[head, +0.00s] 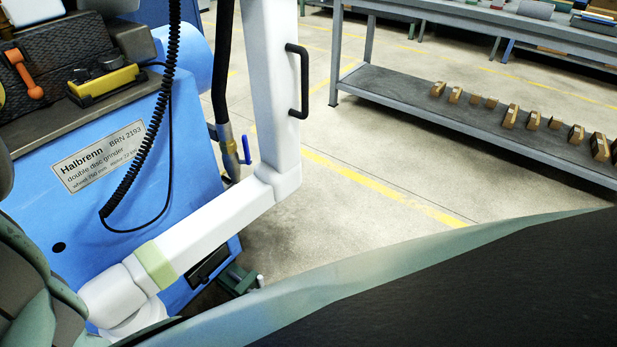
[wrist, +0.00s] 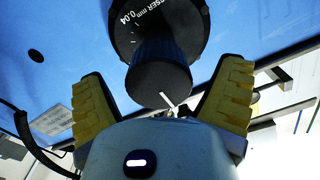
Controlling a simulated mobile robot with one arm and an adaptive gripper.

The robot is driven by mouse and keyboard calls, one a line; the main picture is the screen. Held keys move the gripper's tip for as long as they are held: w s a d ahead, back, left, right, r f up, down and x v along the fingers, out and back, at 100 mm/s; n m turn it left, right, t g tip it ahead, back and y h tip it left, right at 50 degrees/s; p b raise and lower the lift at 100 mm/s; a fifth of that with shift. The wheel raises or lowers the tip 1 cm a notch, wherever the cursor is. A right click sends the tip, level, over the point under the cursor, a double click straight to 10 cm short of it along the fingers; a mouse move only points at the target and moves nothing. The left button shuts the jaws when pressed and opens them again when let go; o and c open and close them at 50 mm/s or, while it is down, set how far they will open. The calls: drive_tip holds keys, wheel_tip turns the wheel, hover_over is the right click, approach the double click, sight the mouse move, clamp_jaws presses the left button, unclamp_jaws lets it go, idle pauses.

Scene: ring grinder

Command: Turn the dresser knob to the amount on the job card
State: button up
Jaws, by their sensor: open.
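The dresser knob (wrist: 158,88) is a dark round knob in the wrist view, with a white pointer line on its end face. The line points down and to the right in the picture. Behind it is a dark dial plate (wrist: 190,22) with white ticks and lettering; "SSER mm" and "0.04" can be read. My gripper (wrist: 163,75) is open, with one yellow ridged finger to each side of the knob. Gaps show between the fingers and the knob. I cannot make out the dresser knob, my gripper or a job card in the head view.
The blue Halbrenn grinder (head: 180,150) fills the left of the head view. A coiled black cable (head: 150,140) hangs before it. A yellow box (head: 105,82) and an orange lever (head: 25,72) are on top. A grey shelf (head: 400,93) holds several brown blocks. Floor between is clear.

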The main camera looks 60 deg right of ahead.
drive_tip(key=shift+w+d, duration=0.15)
drive_tip(key=shift+w, duration=0.15)
drive_tip(key=c, duration=1.2)
